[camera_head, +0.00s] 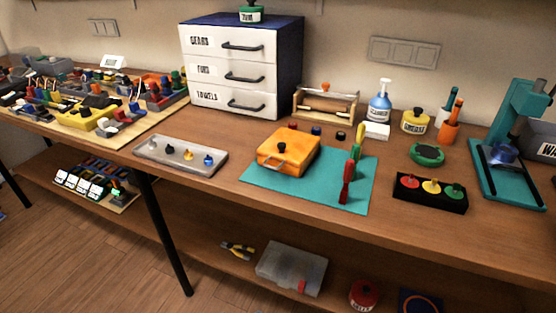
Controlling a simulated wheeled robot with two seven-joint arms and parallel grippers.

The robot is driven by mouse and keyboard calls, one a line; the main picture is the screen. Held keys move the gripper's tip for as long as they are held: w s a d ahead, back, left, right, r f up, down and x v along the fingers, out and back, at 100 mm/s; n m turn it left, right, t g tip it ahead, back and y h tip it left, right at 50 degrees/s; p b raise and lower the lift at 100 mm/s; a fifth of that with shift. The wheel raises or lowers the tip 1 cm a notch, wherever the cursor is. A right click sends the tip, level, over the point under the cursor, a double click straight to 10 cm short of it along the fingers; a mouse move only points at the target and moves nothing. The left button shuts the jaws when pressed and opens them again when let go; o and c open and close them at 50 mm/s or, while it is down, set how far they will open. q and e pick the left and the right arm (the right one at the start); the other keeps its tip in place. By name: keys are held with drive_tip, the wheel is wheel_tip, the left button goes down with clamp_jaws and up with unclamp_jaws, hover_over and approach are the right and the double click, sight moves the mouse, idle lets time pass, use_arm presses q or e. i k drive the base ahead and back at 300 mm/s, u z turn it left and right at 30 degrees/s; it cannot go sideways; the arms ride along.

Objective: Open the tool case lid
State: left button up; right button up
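An orange box (296,147) with a pale handle on its front left side lies on the teal mat (262,181); it looks like a case, and its top looks closed. A translucent grey box (290,268) with a red item at its front right sits on the lower shelf; it also looks like a case and its lid appears shut. I cannot tell for certain which of the two is the tool case. Neither of my grippers is in view.
A drawer cabinet (233,73) stands behind the mat. A grey tray (180,156) lies left, a black button box (430,192) right. Pliers (237,250) lie on the lower shelf. The table's front strip is mostly clear.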

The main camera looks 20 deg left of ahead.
sight(290, 147)
drive_tip(key=u, duration=2.95)
drive_tip(key=i, duration=1.4)
drive_tip(key=z, duration=2.5)
